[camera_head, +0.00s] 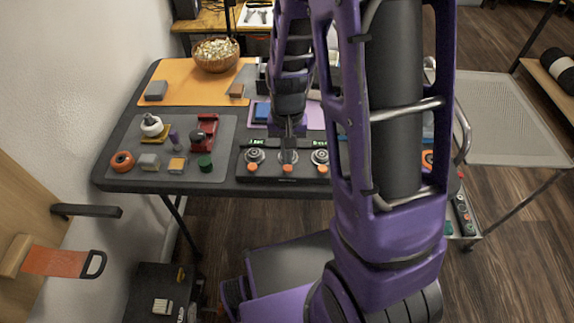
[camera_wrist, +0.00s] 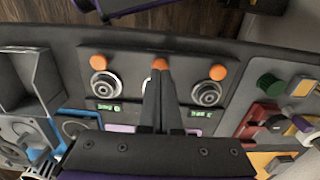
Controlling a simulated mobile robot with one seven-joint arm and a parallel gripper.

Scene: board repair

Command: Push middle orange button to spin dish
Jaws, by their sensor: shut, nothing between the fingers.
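A dark control panel (camera_head: 272,180) on the table has three orange buttons in a row along its front edge. The middle orange button (camera_head: 287,168) shows just below my gripper (camera_head: 289,157) in the head view. In the wrist view, the middle button (camera_wrist: 160,63) is at the tips of my gripper (camera_wrist: 160,74), which is shut and empty. I cannot tell whether the tips touch the button. Round metal dishes sit behind the left button (camera_head: 253,168) and right button (camera_head: 322,168). The middle dish is mostly hidden by my gripper.
Green displays (camera_wrist: 104,107) sit behind the dishes. A grey mat (camera_head: 222,132) to the left holds a red device (camera_head: 204,131), a green cylinder (camera_head: 205,161) and other small parts. An orange mat (camera_head: 195,88) with a wooden bowl (camera_head: 215,57) lies farther back. My arm hides the table's right part.

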